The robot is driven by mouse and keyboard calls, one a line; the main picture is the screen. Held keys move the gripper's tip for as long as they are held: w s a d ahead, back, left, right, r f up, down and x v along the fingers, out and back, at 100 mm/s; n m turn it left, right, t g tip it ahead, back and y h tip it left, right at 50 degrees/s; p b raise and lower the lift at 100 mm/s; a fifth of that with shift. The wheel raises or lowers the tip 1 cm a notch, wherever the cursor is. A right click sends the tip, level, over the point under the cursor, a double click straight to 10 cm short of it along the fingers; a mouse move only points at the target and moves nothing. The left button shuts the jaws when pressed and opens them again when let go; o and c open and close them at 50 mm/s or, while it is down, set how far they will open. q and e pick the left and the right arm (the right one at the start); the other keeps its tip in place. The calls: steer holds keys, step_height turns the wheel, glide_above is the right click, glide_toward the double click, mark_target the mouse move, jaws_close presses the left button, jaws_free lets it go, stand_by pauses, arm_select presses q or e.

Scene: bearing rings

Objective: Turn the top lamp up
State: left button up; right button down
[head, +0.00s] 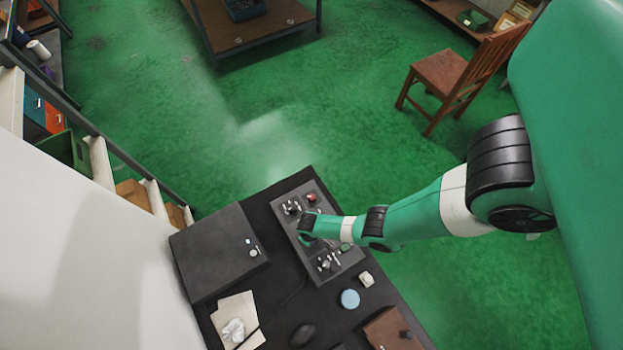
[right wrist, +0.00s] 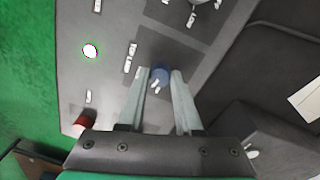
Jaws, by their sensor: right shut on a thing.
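The grey control panel (head: 352,262) lies on the dark bench, with small knobs and pale labels. In the right wrist view the panel (right wrist: 112,80) fills the middle. My right gripper (right wrist: 161,76) is shut on a small blue knob (right wrist: 160,72), which sits between its fingertips on the panel. In the head view my right gripper (head: 304,226) is over the panel's upper half and hides part of it. A round lamp (right wrist: 90,50) glows white with a thin green edge, left of the knob in the wrist view. My left gripper is not in view.
A red button (right wrist: 84,119) is near the panel's edge; it also shows in the head view (head: 311,197). A dark box (head: 215,250) stands left of the panel. A light blue disc (head: 350,299) and a brown box (head: 392,330) lie on the bench (head: 275,318).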

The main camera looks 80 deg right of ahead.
steer(key=c, duration=0.6)
jaws_free()
steer(key=r+p, duration=1.1)
steer(key=shift+w+a+r+p, duration=0.1)
steer(key=shift+a+r+p, duration=0.1)
steer(key=shift+r+p, duration=0.1)
